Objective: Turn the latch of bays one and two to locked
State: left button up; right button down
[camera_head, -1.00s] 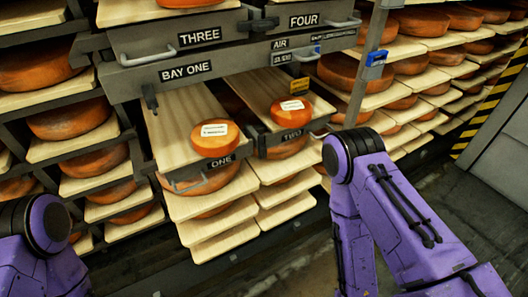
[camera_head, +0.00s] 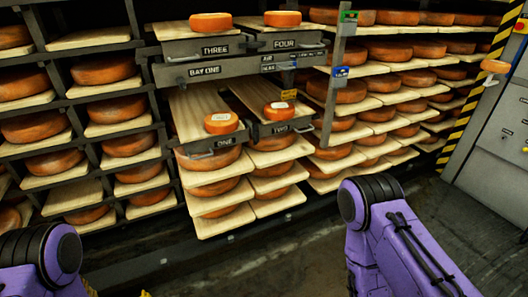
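The plate marked BAY ONE (camera_head: 205,70) is on a grey crossbar of the rack. Below it, drawer ONE (camera_head: 226,142) and drawer TWO (camera_head: 280,128) are pulled out, each with a board and a labelled orange cheese wheel. A latch for either bay is too small and dark to make out, so its position cannot be told. Purple links of my two arms show at the lower left and lower right, well apart from the drawers. Neither gripper is in view.
Drawers THREE (camera_head: 214,50) and FOUR (camera_head: 284,43) stick out above, each bearing a cheese wheel. A post (camera_head: 335,85) with green and blue boxes stands right of them. Shelves of cheese flank both sides. A grey cabinet (camera_head: 495,130) stands at right; the floor before the rack is clear.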

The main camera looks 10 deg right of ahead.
aim_at(256, 135)
jog(key=z, duration=0.6)
jog(key=i, duration=0.6)
jog(key=z, duration=0.45)
